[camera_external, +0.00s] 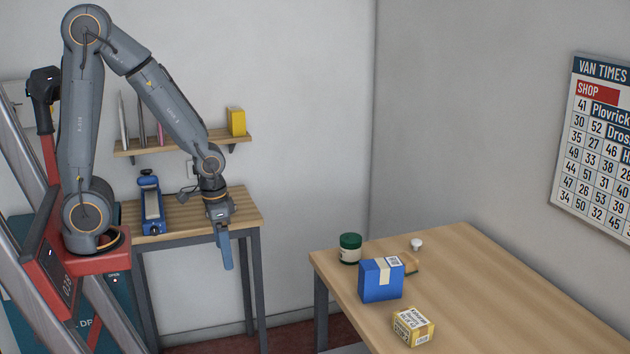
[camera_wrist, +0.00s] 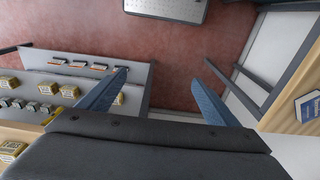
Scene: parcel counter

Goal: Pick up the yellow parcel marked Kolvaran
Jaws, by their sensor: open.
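A yellow parcel (camera_external: 413,326) with a printed white label lies near the front edge of the wooden table in the external view. The print is too small to read surely. My gripper (camera_external: 225,255) hangs pointing down, left of the table and well apart from this parcel. In the wrist view my gripper (camera_wrist: 164,78) has its two blue fingers spread, with nothing between them. Several yellow parcels (camera_wrist: 62,90) also show on a grey rack at the left of the wrist view; their marks are unreadable.
A blue box (camera_external: 381,281) stands just behind the yellow parcel, with a dark green jar (camera_external: 350,248) behind it. The table's (camera_external: 500,290) right part is clear. A wall shelf (camera_external: 180,144) holds a yellow box (camera_external: 236,121). A blue device (camera_external: 151,203) stands on the small bench.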

